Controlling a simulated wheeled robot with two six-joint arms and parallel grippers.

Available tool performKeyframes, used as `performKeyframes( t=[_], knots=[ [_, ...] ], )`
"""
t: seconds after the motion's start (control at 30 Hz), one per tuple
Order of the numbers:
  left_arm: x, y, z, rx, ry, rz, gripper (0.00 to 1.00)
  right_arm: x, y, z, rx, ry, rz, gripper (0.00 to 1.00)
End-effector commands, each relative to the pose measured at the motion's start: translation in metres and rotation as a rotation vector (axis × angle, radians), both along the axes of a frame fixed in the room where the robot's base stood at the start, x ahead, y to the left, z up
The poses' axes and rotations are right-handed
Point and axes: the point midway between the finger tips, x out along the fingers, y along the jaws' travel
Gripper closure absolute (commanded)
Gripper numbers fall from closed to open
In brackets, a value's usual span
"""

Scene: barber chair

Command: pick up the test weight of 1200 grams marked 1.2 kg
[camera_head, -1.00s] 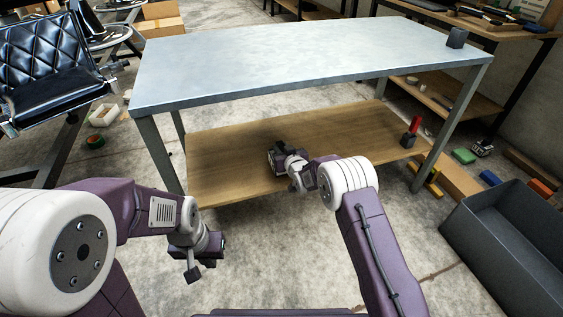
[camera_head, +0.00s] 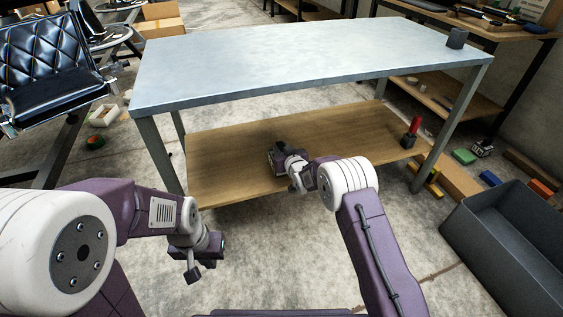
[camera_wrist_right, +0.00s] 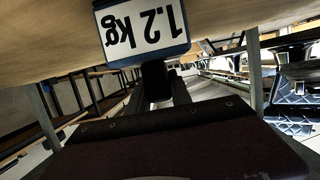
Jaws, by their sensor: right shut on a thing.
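The test weight (camera_wrist_right: 143,28) shows in the right wrist view, upside down, with a white label reading 1.2 kg. My right gripper (camera_wrist_right: 158,82) is shut on its dark narrow part. In the head view my right gripper (camera_head: 276,158) is at the wooden lower shelf (camera_head: 345,135) of the table. The weight is not clearly visible there behind the gripper. I cannot tell whether it touches the shelf. My left gripper (camera_head: 192,274) hangs over the floor, left of and in front of the table; its jaw opening is unclear.
The metal tabletop (camera_head: 290,60) is above the lower shelf, with a small dark block (camera_head: 456,38) at its right corner. A dark holder with a red item (camera_head: 411,130) stands at the shelf's right end. A grey bin (camera_head: 510,235) is at the right. A chair stands left.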

Motion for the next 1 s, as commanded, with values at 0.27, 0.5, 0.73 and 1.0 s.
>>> performKeyframes(
  t=[0.27, 0.5, 0.73, 1.0],
  knots=[
    [0.000, 0.000, 0.000, 0.000, 0.000, 0.000, 1.00, 0.000, 0.000, 0.000, -0.001, 0.001, 0.000, 1.00],
    [0.000, 0.000, 0.000, 0.000, 0.000, 0.000, 1.00, 0.001, 0.000, 0.004, 0.002, -0.010, 0.000, 1.00],
    [0.000, 0.000, 0.009, 0.000, 0.000, 0.000, 1.00, 0.001, 0.000, 0.014, 0.003, -0.010, 0.000, 1.00],
    [0.000, 0.000, 0.034, 0.000, 0.000, 0.000, 1.00, 0.002, 0.001, 0.045, 0.004, -0.011, 0.000, 1.00]
  ],
)
